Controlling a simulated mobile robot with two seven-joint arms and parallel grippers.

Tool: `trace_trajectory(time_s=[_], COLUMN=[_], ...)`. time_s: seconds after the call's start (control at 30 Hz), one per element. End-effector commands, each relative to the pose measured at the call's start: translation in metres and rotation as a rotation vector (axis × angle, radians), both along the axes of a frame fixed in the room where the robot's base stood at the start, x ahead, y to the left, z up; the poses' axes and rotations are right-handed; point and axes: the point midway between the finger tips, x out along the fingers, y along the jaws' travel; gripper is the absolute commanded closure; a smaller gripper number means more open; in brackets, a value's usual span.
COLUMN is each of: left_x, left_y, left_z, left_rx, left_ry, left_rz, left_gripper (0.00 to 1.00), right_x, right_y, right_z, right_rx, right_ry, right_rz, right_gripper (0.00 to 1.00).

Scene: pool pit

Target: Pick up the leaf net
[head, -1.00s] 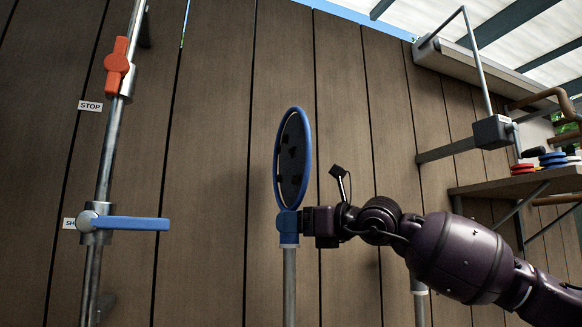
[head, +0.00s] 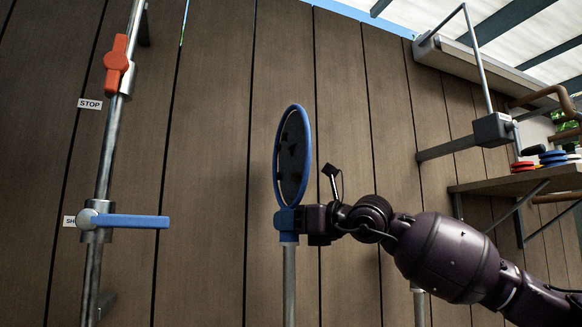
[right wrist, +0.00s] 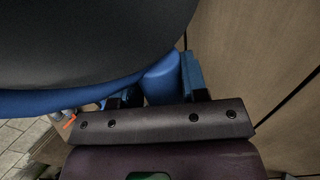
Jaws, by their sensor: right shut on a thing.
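The leaf net (head: 292,157) stands upright in the head view, with a blue oval rim, dark mesh and a pale pole running down out of the picture. My right gripper (head: 300,221) reaches it from the right and is shut on the blue collar just below the rim. In the right wrist view the blue collar (right wrist: 163,80) sits between the fingers, and the dark mesh (right wrist: 90,35) fills the upper left. My left gripper is in neither view.
A wooden plank wall (head: 215,150) stands behind the net. At left a metal pipe carries a red valve handle (head: 117,66) and a blue lever (head: 135,221). At right are a shelf (head: 520,183) with coloured discs and a wall-mounted metal bracket (head: 490,130).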

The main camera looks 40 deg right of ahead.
Motion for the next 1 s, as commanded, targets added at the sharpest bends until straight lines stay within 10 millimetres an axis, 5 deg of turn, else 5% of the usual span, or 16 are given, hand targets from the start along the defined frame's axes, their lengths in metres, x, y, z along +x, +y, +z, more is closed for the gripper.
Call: trace_trajectory(time_s=[0.37, 1.0], left_x=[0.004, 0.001], left_y=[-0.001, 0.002], left_z=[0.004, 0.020], left_rx=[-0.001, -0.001], left_ry=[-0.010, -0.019], left_rz=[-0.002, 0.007], left_gripper=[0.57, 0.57], right_x=[-0.001, -0.003], right_y=[0.000, 0.001], right_z=[0.016, 0.146], right_rx=[0.003, 0.003], right_ry=[-0.006, -0.009], right_rz=[-0.001, 0.002], right_gripper=[0.89, 0.89])
